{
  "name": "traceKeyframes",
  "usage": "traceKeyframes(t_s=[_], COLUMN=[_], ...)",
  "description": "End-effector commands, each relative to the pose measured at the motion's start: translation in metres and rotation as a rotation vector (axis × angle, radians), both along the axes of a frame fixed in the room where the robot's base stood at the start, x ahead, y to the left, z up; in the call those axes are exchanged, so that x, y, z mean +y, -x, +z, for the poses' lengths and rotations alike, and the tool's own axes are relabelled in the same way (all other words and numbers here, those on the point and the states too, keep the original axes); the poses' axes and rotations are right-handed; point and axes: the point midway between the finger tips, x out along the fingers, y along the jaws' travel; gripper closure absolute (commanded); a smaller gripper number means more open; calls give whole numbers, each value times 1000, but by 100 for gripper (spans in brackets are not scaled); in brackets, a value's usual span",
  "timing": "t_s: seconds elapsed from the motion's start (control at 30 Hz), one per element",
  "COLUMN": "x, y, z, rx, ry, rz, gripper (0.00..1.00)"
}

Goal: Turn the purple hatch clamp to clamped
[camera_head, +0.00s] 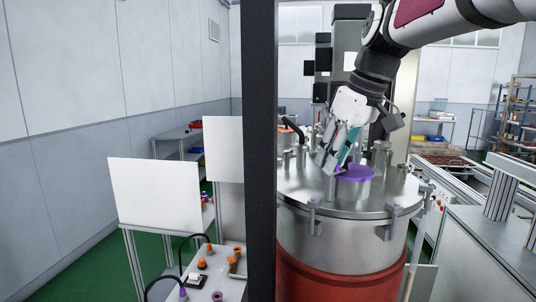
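A purple part (356,172), which looks like the hatch clamp, sits on top of a round metal vessel (300,192), on a short raised cylinder. How it is turned is too small to tell. My gripper (328,168) points down over the vessel lid, just left of the purple part. Its fingertips are close to the purple part or touching it; I cannot tell which. A teal patch shows between the gripper's parts. The fingers overlap in this view, so their opening is unclear.
Several metal fittings stand on the lid, with clamps (314,217) around its rim. A dark vertical post (260,150) blocks part of the view. White panels (155,193) and a small table with orange and purple parts stand at left. A conveyor (450,162) is at right.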

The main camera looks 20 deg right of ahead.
Motion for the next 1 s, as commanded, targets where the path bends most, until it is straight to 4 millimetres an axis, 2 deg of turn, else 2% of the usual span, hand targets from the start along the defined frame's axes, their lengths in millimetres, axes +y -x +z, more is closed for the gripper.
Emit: traceKeyframes(t_s=[0.27, 0.37, 0.7, 0.83, 1.0], x=[-1, -2, -7, -8, -9], y=[2, 8, 33, 40, 44], z=[8, 21, 83, 99, 109], rx=[-2, -3, -2, -2, 0], ry=[1, 1, 2, 1, 0], rz=[0, -1, -2, -1, 0], gripper=[71, 71, 71, 71, 71])
